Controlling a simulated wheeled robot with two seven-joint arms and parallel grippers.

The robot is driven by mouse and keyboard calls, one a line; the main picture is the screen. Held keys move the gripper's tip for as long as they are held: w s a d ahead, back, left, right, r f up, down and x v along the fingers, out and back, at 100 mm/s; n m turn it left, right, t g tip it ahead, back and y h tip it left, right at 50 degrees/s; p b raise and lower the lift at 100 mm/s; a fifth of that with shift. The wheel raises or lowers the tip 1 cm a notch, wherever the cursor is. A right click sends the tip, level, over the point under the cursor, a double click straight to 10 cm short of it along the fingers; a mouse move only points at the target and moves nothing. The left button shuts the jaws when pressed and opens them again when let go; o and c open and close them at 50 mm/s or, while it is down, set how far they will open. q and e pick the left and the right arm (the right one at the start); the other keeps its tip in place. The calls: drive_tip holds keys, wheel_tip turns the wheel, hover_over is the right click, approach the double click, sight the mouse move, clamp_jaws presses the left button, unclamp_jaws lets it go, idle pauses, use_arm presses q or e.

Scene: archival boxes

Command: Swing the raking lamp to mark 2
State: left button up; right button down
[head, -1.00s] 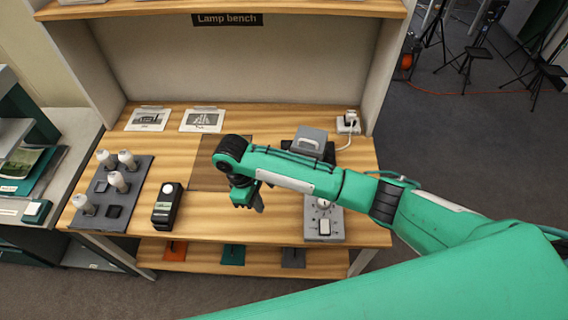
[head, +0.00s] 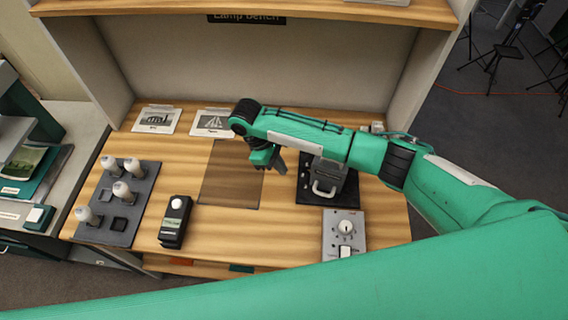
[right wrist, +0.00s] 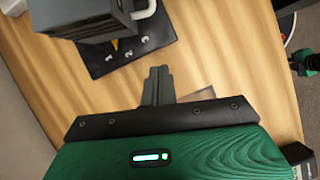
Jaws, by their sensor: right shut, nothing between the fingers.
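The raking lamp (head: 330,176) is a grey box with a pale loop handle (head: 324,191) on a black base plate at the bench's right. In the right wrist view the lamp (right wrist: 82,16) shows at the upper left, with its handle (right wrist: 146,10). Its plate (right wrist: 128,58) carries marks 1, 2 and 3, and a yellow pointer (right wrist: 115,44) sits nearest mark 1. My right gripper (head: 276,162) is shut and empty, left of the lamp and apart from it. Its closed fingers (right wrist: 158,84) point toward the plate in the wrist view. My left gripper is out of view.
A control panel with a knob (head: 343,230) lies in front of the lamp. A brown mat (head: 228,185) is left of it. A black device (head: 175,222), a dark tray of white bulbs (head: 122,222) and two picture cards (head: 212,122) lie further left. An upright side wall bounds the right.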

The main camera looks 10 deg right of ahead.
drive_tip(key=p+x, duration=0.2)
drive_tip(key=x, duration=0.5)
drive_tip(key=shift+d+f, duration=0.2)
drive_tip(key=shift+s+d+r+p, duration=0.15)
drive_tip(key=shift+s+d+p, duration=0.1)
drive_tip(key=shift+d+p, duration=0.25)
drive_tip(key=shift+s+d+r+p, duration=0.1)
drive_tip(key=shift+s+d+p, duration=0.25)
drive_tip(key=shift+d, duration=0.1)
drive_tip(key=shift+s+d+p, duration=0.4)
drive_tip(key=shift+d, duration=0.3)
